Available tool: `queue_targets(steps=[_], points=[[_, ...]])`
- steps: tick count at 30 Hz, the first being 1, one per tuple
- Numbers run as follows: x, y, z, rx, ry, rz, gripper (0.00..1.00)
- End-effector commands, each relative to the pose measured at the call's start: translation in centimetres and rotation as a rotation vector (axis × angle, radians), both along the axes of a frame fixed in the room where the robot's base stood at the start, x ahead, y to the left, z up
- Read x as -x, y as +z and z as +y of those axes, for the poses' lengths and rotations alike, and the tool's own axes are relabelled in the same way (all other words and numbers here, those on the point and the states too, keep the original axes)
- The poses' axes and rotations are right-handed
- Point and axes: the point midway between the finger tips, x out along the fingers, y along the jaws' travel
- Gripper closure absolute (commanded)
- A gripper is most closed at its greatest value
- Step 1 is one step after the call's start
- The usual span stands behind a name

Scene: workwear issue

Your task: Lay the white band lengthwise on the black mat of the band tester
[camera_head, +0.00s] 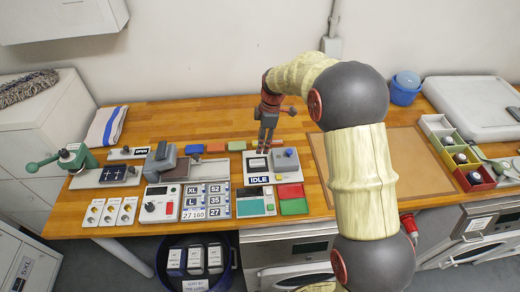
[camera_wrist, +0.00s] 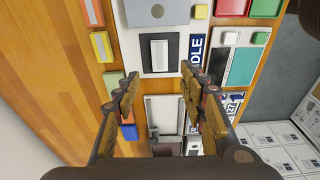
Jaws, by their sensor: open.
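The band tester (camera_head: 283,178) stands near the middle of the bench with a panel reading IDLE. Its black mat (camera_wrist: 146,66) shows in the wrist view. A white piece, apparently the white band (camera_wrist: 160,53), lies on the mat with its long side along the mat's slightly longer side. It also shows in the head view (camera_head: 257,162). My gripper (camera_head: 265,150) points down just behind the tester. In the wrist view my gripper (camera_wrist: 159,75) is open, its fingertips apart near the mat's edge, with nothing between them. Contact with the band cannot be seen.
Small coloured blocks, such as a yellow one (camera_wrist: 102,46), lie along the bench's back. A grey device (camera_head: 165,165) and a price-like display panel (camera_head: 193,202) stand left. A bordered board (camera_head: 320,150) and divided bins (camera_head: 440,125) are right. A blue cup (camera_head: 405,88) stands behind.

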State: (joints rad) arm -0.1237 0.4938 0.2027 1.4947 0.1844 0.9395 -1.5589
Motion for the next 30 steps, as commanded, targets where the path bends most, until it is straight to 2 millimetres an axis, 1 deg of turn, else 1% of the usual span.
queue_targets(steps=[1, 3, 11, 14, 17, 18, 20, 21, 24, 26, 30], points=[[0.0, 0.6, -0.1, 0.0, 0.0, -0.001, 0.58], [0.0, 1.1, -0.2, 0.0, 0.0, -0.001, 0.58], [0.1, 1.8, -0.3, 0.0, -0.007, -0.002, 0.58], [0.7, 3.4, -0.7, 0.002, -0.047, -0.013, 0.58], [2.2, 6.1, -1.5, 0.005, -0.129, -0.028, 0.58], [3.0, 7.4, -1.9, 0.006, -0.17, -0.036, 0.58], [4.3, 9.3, -2.5, 0.006, -0.237, -0.047, 0.58], [5.2, 10.5, -2.9, 0.006, -0.281, -0.056, 0.58], [7.6, 13.2, -3.9, 0.001, -0.395, -0.075, 0.58], [9.1, 14.7, -4.5, -0.003, -0.461, -0.087, 0.58], [12.9, 17.8, -5.8, -0.018, -0.617, -0.116, 0.58]])
